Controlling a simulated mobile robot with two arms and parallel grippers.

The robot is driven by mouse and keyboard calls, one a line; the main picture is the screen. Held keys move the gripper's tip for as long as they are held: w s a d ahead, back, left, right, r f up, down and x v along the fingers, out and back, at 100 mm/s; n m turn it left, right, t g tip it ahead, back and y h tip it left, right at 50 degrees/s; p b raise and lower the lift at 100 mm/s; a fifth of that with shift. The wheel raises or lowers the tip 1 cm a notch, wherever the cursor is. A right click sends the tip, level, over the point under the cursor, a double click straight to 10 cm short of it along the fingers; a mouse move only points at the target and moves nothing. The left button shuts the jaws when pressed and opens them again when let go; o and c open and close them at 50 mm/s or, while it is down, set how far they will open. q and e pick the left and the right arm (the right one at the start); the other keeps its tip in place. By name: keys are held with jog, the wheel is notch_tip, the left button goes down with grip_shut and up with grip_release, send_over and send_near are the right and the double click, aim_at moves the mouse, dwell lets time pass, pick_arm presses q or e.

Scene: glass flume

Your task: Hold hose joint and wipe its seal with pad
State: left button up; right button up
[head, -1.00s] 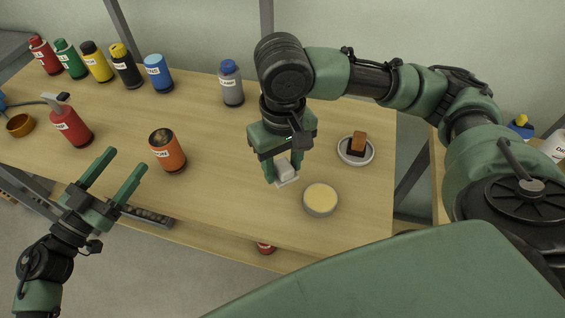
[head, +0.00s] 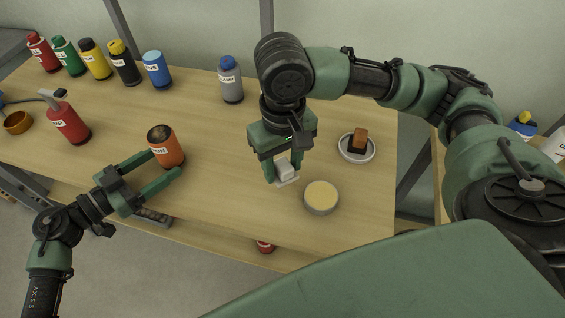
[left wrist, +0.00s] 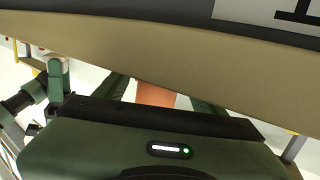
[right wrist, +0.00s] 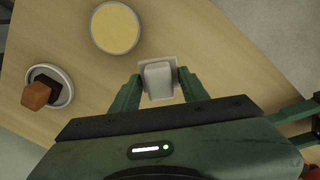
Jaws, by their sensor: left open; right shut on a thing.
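An orange cylinder with a dark top (head: 165,147), its label partly readable as "ION" and apparently the hose joint, stands upright on the table. My left gripper (head: 165,163) is open, with its fingertips at the near side of the cylinder. Whether they touch it I cannot tell. Orange shows between the fingers in the left wrist view (left wrist: 155,95). My right gripper (head: 283,179) is shut on a white block (right wrist: 158,78), apparently the pad, with a thin pale square at its end. The block is low over the table, and whether it touches I cannot tell.
A round tin with a yellow top (head: 321,197) is right of the white block. A pale dish (head: 343,155) holds a brown and black block. A red pump bottle (head: 68,122) stands left of the cylinder. Several bottles line the back. The table's middle is clear.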

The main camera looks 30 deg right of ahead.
pick_arm(q)
jog(key=shift+x, duration=1.15)
jog(key=c, duration=0.9)
